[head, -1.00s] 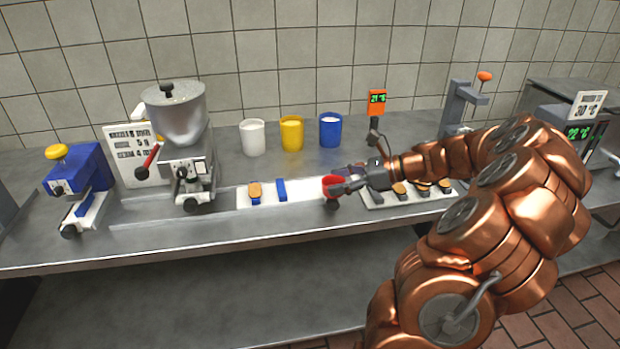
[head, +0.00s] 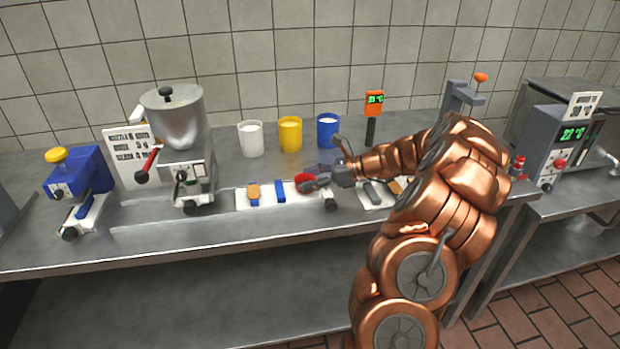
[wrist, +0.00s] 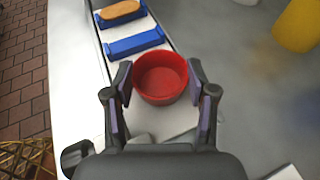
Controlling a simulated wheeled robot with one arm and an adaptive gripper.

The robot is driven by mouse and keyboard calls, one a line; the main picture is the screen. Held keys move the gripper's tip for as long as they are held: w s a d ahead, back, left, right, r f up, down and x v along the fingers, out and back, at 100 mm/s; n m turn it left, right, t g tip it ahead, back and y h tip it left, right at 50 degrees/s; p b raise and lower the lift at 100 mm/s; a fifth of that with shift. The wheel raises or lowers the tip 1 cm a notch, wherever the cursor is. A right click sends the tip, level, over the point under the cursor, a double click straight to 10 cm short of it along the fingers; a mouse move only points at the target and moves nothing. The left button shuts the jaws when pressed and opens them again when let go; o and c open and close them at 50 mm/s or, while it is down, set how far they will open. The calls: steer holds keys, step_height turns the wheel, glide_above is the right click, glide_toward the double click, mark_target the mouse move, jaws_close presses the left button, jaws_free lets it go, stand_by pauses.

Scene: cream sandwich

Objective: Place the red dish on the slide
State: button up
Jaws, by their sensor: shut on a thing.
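The red dish (head: 304,183) is a small round bowl, and it looks empty in the wrist view (wrist: 160,78). My gripper (head: 318,182) is shut on its rim, with one finger on each side in the wrist view (wrist: 162,92). The white slide (head: 267,194) is a pale strip on the counter. It carries a blue holder (head: 253,200) with a tan biscuit (head: 253,190) and an empty blue holder (head: 280,191). The dish is at the slide's right end, beside the empty holder. I cannot tell whether it touches the slide.
White, yellow and blue cups (head: 290,134) stand behind the slide. A hopper machine (head: 180,150) is at its left, with a blue device (head: 80,183) farther left. A tray (head: 373,197) lies at right, partly hidden by my arm. An orange display (head: 373,103) stands behind.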

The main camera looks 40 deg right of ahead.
steer(key=shift+f, duration=0.1)
steer(key=o, duration=0.9)
steer(key=b+v, duration=0.1)
steer(key=v, duration=1.1)
steer(key=s+a+r+n+g, duration=0.1)
steer(key=a+r+n+g, duration=0.3)
steer(key=a, duration=0.8)
steer(key=s+a+f+n+g, duration=0.1)
steer(key=s+a+n+g, duration=0.15)
steer(key=a+n, duration=0.65)
steer(key=s+a+f+n+g+h, duration=0.3)
steer(key=s+a+n+g+h, duration=0.35)
steer(key=s+a, duration=0.85)
steer(key=s+d+f+n+h, duration=0.1)
steer(key=s+n, duration=0.1)
steer(key=s, duration=0.1)
steer(key=s+d+f+n+t+h, duration=0.1)
steer(key=s+n, duration=0.2)
steer(key=s, duration=0.1)
steer(key=s+d+f+n+h, duration=0.1)
steer(key=s+n, duration=0.1)
steer(key=s, duration=0.2)
steer(key=shift+s+d+n+t, duration=0.15)
steer(key=shift+s+n+t, duration=0.05)
steer(key=shift+n+t, duration=0.1)
